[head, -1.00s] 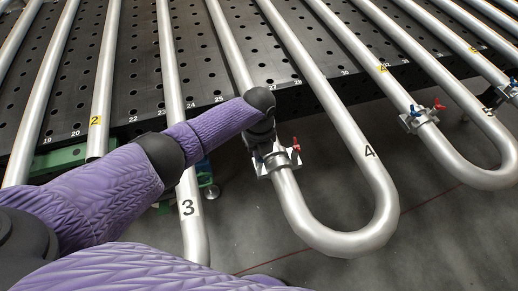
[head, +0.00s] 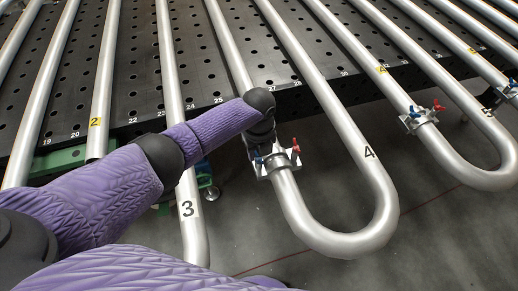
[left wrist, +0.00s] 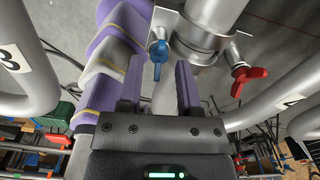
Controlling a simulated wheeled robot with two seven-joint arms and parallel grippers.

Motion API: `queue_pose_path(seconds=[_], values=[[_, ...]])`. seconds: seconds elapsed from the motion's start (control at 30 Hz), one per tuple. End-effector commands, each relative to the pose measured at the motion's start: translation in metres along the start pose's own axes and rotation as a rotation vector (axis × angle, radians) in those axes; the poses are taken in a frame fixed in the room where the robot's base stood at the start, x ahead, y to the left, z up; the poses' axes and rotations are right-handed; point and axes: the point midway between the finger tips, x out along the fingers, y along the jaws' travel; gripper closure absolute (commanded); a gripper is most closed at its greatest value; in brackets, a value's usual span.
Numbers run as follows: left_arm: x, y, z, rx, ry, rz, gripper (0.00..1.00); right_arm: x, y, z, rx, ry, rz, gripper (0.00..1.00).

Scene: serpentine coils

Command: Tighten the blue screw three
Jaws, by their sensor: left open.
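The blue screw (left wrist: 159,55) is a small wing-shaped handle on a metal clamp (left wrist: 205,32). The clamp sits around the bent pipe between labels 3 and 4; in the head view the clamp (head: 276,163) shows below the table edge. A red screw (left wrist: 247,78) sits on the clamp's other side. My right gripper is not in view.
The U-bend labelled 4 (head: 385,195) curves close on the right, and the pipe labelled 3 (head: 190,235) runs under my left arm. Another clamp with red and blue handles (head: 420,115) is further right. The perforated black table (head: 205,70) lies behind; the floor below is open.

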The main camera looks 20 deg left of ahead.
Motion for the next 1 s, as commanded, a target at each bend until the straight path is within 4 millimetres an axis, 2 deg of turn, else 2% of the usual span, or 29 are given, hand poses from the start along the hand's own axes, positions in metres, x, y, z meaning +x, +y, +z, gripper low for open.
queue_pose_path(seconds=[0.07, 0.13, 0.3, 0.5, 0.63, 1.0], values=[[-0.002, 0.000, 0.000, 0.000, 0.000, 0.001, 0.56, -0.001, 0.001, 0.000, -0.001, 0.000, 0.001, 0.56], [-0.011, 0.000, 0.000, 0.001, -0.001, -0.001, 0.56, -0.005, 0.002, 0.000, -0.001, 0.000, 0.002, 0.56], [-0.056, 0.000, 0.001, 0.002, -0.004, -0.003, 0.56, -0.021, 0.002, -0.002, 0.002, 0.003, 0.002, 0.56], [-0.093, -0.001, 0.001, 0.001, -0.002, -0.002, 0.56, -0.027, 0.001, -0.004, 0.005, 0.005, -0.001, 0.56], [-0.100, 0.000, 0.000, 0.001, 0.000, 0.000, 0.56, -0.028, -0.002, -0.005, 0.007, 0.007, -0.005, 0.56], [-0.099, 0.000, 0.000, 0.000, 0.001, 0.000, 0.56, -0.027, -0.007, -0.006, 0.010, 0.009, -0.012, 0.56]])
